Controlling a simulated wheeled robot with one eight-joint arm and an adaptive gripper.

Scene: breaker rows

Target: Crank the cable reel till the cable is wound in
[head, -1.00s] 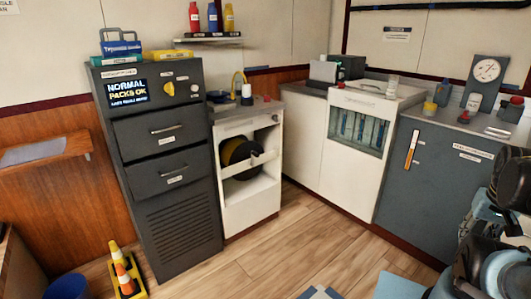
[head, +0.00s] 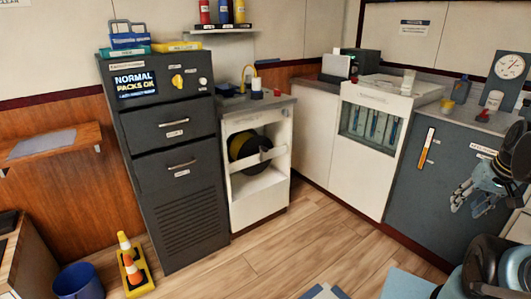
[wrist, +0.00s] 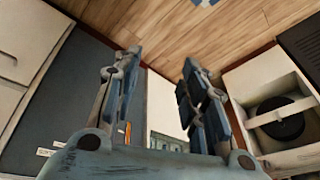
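The cable reel (head: 241,146) is a black and yellow drum inside an open-fronted white cabinet (head: 258,211). A pale bar (head: 258,160) runs across its front, with a small knob or crank near its middle; I cannot tell which. The wrist view shows the reel (wrist: 283,125) at the right, dark and round, partly behind the bar. My gripper (head: 457,198) is at the right of the head view, well away from the reel. In the wrist view my gripper (wrist: 160,75) has its fingers spread wide with nothing between them.
A dark grey cabinet (head: 178,225) with drawers and a lit screen stands left of the reel cabinet. A grey-blue cabinet (head: 440,190) with an orange-and-white handle is at the right. The middle wooden floor (head: 300,250) is clear.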

